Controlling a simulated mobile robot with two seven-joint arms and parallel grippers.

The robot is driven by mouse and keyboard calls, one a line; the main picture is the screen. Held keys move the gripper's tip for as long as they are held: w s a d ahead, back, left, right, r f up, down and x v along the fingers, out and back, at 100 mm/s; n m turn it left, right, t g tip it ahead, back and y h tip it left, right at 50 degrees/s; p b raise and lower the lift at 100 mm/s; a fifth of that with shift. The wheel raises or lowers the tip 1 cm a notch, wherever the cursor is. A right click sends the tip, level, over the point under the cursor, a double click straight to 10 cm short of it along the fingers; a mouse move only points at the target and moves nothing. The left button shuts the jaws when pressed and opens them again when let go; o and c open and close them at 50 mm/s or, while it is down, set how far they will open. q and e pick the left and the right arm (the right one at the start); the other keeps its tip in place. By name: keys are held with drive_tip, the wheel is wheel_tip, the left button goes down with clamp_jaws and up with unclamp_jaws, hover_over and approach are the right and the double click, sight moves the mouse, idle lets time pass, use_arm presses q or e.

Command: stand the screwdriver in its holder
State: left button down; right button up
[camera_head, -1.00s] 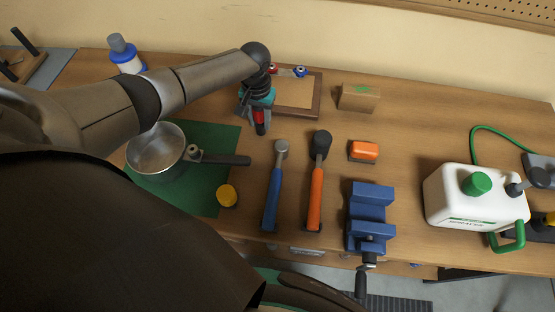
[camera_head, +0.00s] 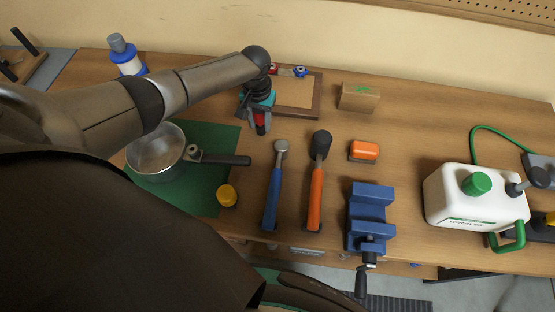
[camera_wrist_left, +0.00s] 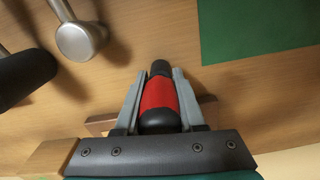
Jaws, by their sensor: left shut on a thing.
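The screwdriver (camera_head: 260,121) has a red and black handle. My left gripper (camera_head: 256,117) is shut on this handle, just in front of the wooden-framed tray. In the left wrist view the red grip (camera_wrist_left: 158,94) sits between the two grey fingers (camera_wrist_left: 157,98), with its black end beyond them. The screwdriver's shaft and tip are hidden. Red (camera_head: 273,68) and blue (camera_head: 300,71) tool ends show at the tray's back edge; a holder there is too small and partly covered to make out. My right gripper is not in view.
The brown framed tray (camera_head: 317,99) lies behind my gripper. A cardboard box (camera_head: 357,97), a blue-handled hammer (camera_head: 271,200), an orange-handled mallet (camera_head: 316,190) and a blue vise (camera_head: 370,205) are to the right. A pan (camera_head: 155,150) rests on the green mat (camera_head: 203,196).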

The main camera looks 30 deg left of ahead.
use_arm(q)
drive_tip(key=shift+f, duration=0.15)
unclamp_jaws()
idle(0.5)
